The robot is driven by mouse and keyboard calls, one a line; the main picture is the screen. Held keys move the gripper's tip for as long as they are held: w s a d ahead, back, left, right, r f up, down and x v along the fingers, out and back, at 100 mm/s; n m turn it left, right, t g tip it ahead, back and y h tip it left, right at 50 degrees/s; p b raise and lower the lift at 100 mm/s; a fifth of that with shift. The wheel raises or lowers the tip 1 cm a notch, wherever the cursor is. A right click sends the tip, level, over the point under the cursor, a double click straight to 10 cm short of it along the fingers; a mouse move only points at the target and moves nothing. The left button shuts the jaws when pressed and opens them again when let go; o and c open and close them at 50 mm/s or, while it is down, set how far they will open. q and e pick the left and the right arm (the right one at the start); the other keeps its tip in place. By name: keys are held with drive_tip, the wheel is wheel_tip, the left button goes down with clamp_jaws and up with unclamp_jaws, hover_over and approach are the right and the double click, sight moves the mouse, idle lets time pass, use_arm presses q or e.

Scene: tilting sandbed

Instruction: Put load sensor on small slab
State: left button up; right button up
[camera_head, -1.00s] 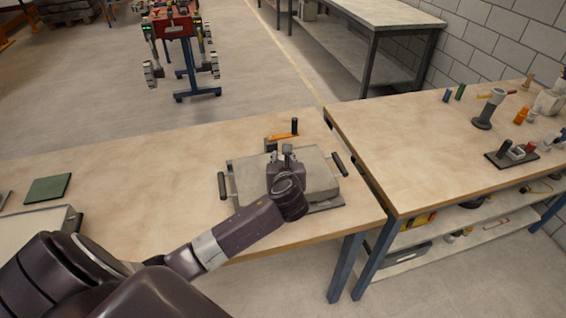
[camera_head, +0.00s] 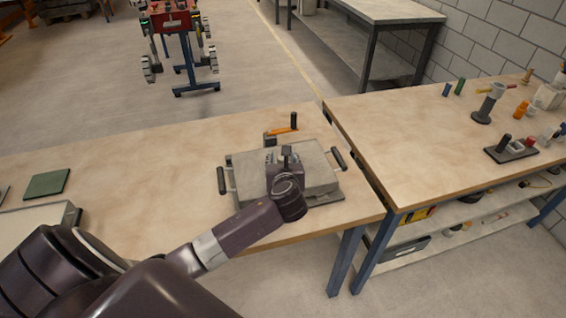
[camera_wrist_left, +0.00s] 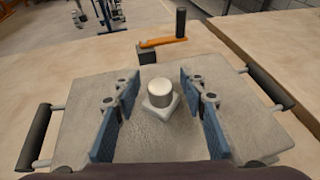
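A pale, short cylinder, seemingly the load sensor (camera_wrist_left: 160,92), stands upright on a small pale square plate, seemingly the small slab (camera_wrist_left: 148,108). The plate lies on the grey top of the sandbed (camera_wrist_left: 150,145), which also shows in the head view (camera_head: 318,175). My left gripper (camera_wrist_left: 158,92) is open, with its blue-padded fingers on either side of the cylinder and a visible gap on both sides. In the head view my left gripper (camera_head: 284,158) is over the sandbed and hides the cylinder and plate.
The sandbed has dark handles on both sides (camera_head: 338,159). A green mat (camera_head: 47,184) lies at the left, with bare tabletop between. A second table (camera_head: 420,150) at the right holds several small parts.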

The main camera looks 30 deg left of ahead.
use_arm(q)
drive_tip(key=v, duration=1.1)
drive_tip(key=shift+s+d, duration=0.15)
drive_tip(key=shift+s, duration=0.2)
drive_tip(key=shift+r, duration=0.1)
